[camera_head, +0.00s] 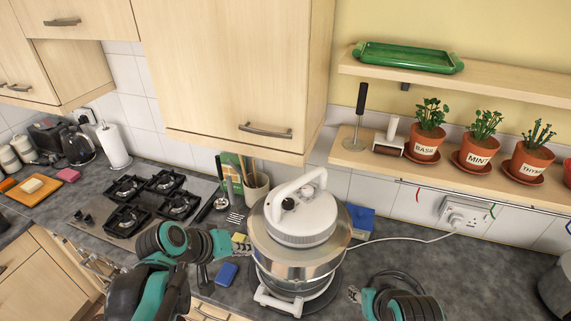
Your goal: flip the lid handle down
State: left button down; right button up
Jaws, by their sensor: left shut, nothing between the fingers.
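A metal pot (275,258) stands on the dark counter in the middle of the view, with a round white lid (302,222) on top. The white arched lid handle (300,183) stands raised above the lid, slanting up to the right. My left gripper (204,283) is shut and empty, left of the pot and apart from it, low over the counter. My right gripper (354,294) shows only as a small part at the right of the pot's base. Its fingers are too hidden to read.
A blue sponge (227,273) lies between my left gripper and the pot. A gas hob (140,205) is to the left. A blue box (361,220) and a white cable (400,239) are behind the pot. A wall cabinet (230,70) hangs above.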

pick_arm(q)
jog(key=w+a+r+t+h, duration=0.1)
jog(key=w+r+h, duration=0.3)
jog(key=w, duration=0.4)
jog(key=w+r+n+t+h, duration=0.1)
jog(key=w+r+h, duration=0.3)
jog(key=w, duration=0.4)
jog(key=shift+w+a+r+n+t+h, duration=0.2)
jog(key=shift+a+n+t+h, duration=0.15)
jog(key=shift+h, duration=0.45)
jog(key=p+x, duration=0.1)
jog(key=x, duration=0.9)
jog(key=shift+s+d, duration=0.1)
jog(key=shift+d, duration=0.05)
jog(key=shift+s+d+f+p, duration=0.15)
jog(key=shift+s+d+p, duration=0.1)
jog(key=shift+s+d, duration=0.3)
jog(key=shift+s+d+f+p, duration=0.2)
jog(key=shift+s+d, duration=0.25)
jog(key=shift+s, duration=0.2)
jog(key=shift+s+d, duration=0.2)
jog(key=shift+s, duration=0.1)
